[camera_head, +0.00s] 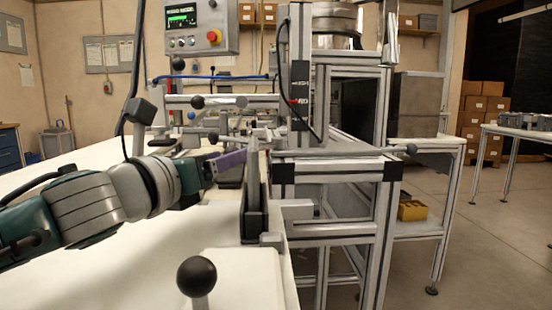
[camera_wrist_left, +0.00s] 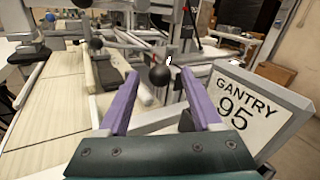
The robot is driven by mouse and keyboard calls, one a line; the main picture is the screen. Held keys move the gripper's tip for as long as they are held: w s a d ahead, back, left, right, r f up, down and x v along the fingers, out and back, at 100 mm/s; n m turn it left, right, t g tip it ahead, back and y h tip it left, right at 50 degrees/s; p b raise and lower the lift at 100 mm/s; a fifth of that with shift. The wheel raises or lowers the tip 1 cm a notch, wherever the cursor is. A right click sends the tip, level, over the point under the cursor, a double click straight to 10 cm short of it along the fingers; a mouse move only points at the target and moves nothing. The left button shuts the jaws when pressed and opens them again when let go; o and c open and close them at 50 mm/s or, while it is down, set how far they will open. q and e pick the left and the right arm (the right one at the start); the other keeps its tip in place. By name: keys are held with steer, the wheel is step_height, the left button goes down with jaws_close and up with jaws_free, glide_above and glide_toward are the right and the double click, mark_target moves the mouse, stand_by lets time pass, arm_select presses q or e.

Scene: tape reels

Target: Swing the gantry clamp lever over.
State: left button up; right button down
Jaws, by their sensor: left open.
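In the left wrist view, my left gripper (camera_wrist_left: 160,78) is open, with its two purple fingers apart. A black ball knob (camera_wrist_left: 159,75) shows between the fingertips; I cannot tell whether it is within the fingers' reach or beyond them. A white sign reading GANTRY 95 (camera_wrist_left: 245,110) stands just right of the fingers. In the head view, my left gripper (camera_head: 228,160) reaches in from the left beside a dark upright plate (camera_head: 256,190). Several black-knobbed levers are in view, so I cannot tell which knob there matches. My right gripper is not in view.
A black ball knob (camera_head: 197,276) stands at the front of the white bench (camera_head: 120,255). An aluminium frame (camera_head: 335,170) rises on the right. A control box (camera_head: 198,25) with a red button hangs at the back.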

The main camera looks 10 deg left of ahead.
arm_select(q)
jaws_close()
stand_by(0.6)
stand_by(0.9)
